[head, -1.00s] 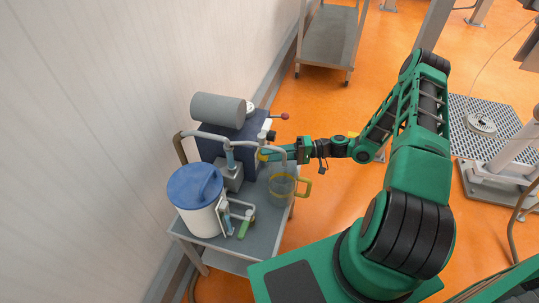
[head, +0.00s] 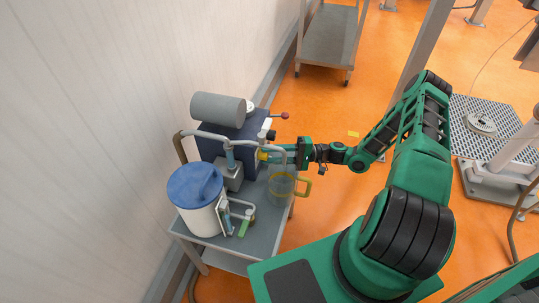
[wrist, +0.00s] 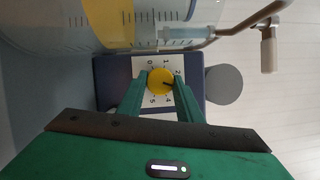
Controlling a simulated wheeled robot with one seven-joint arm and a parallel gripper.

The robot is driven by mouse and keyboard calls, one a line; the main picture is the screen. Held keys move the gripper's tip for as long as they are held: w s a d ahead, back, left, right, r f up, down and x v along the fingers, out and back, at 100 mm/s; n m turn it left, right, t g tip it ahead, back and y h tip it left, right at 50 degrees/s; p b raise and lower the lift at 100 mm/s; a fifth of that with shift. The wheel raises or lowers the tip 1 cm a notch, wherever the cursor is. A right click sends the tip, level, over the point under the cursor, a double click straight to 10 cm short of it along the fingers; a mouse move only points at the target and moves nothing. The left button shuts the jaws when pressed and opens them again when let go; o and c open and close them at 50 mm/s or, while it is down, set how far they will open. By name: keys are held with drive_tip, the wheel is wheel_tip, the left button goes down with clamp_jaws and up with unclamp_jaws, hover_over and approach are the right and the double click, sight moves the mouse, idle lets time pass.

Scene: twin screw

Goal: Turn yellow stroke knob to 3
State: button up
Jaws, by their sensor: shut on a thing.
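The yellow stroke knob (wrist: 160,80) sits on a white dial plate (wrist: 140,66) on the dark blue pump housing. In the wrist view, 0, 1, 2, 4 and 5 show around it; a finger hides the place between 2 and 4. A short dark mark on the knob points toward the right, roughly the side of 2 and the hidden number; exactly where is hard to tell. My gripper (wrist: 160,84) is shut on the knob, one finger at each side. In the head view, my gripper (head: 270,155) reaches the blue housing (head: 238,135) from the right.
A clear jug with a yellow handle (head: 281,187) stands on the cart just below my gripper. A bent grey pipe (head: 230,138) runs close above it. A white tank with a blue lid (head: 196,184) is at front left. A red-knobbed lever (head: 285,116) sticks out behind.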

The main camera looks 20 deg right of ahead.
drive_tip(key=shift+d+f, duration=0.15)
drive_tip(key=shift+f, duration=0.05)
drive_tip(key=o, duration=1)
drive_tip(key=shift+o, duration=0.2)
drive_tip(key=shift+r, duration=0.1)
drive_tip(key=v, duration=1)
drive_tip(key=shift+d, duration=0.35)
